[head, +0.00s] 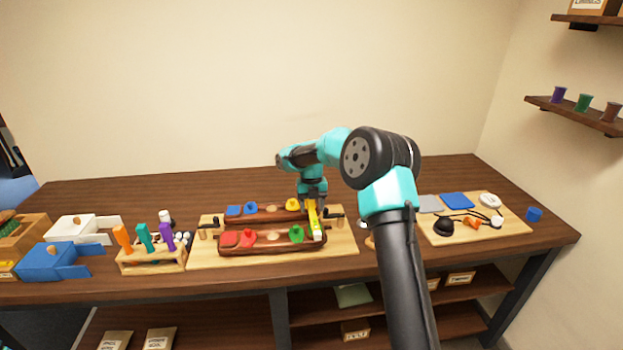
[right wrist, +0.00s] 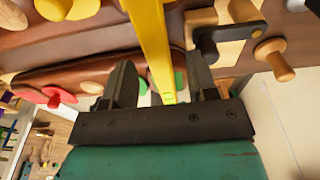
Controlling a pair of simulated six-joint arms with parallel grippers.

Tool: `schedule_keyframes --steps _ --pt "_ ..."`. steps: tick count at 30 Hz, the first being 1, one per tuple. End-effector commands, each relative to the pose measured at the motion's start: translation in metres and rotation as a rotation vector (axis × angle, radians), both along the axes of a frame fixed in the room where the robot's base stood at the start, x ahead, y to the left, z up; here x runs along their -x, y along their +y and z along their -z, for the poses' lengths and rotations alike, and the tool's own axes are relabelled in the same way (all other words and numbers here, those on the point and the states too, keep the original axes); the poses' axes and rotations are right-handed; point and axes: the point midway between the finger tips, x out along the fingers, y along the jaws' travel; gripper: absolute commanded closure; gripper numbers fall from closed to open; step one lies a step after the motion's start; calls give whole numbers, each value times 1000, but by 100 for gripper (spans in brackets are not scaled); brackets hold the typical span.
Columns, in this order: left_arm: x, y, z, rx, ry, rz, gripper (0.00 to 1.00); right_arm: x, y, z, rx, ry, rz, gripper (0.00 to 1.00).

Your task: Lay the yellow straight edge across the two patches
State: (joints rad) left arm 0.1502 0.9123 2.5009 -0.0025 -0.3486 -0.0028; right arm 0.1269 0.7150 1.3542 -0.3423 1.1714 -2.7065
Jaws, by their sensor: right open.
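The yellow straight edge (head: 317,225) runs front to back near the right ends of the two brown panels on the light board. It also shows in the right wrist view (right wrist: 150,40), passing between the fingers. My right gripper (right wrist: 160,65) is open, one finger on each side of the straight edge, with gaps visible. In the head view the right gripper (head: 312,203) is over its back part. A yellow patch (head: 292,204) is on the back panel and a green patch (head: 296,233) on the front panel, both left of the straight edge. Contact with either is unclear. My left gripper is out of view.
Blue patches (head: 235,211) and red patches (head: 228,239) sit further left on the panels. A tool rack (head: 150,259) stands left of the board (head: 345,245). Another board (head: 510,226) with small items is at the right. My right arm hides part of the table.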

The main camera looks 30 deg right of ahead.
Motion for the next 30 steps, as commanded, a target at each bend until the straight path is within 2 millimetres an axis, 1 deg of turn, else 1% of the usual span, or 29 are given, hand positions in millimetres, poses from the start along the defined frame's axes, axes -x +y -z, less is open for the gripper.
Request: schedule_keyframes --steps 5,21,25,30 --pt "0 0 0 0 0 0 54 -4 -1 -27 0 -5 0 47" --pt "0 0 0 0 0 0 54 -15 -6 -129 1 -4 1 47" --pt "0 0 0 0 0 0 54 -17 -7 -148 0 -2 1 47" --pt "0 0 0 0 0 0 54 -18 -7 -161 -1 -1 -1 47"
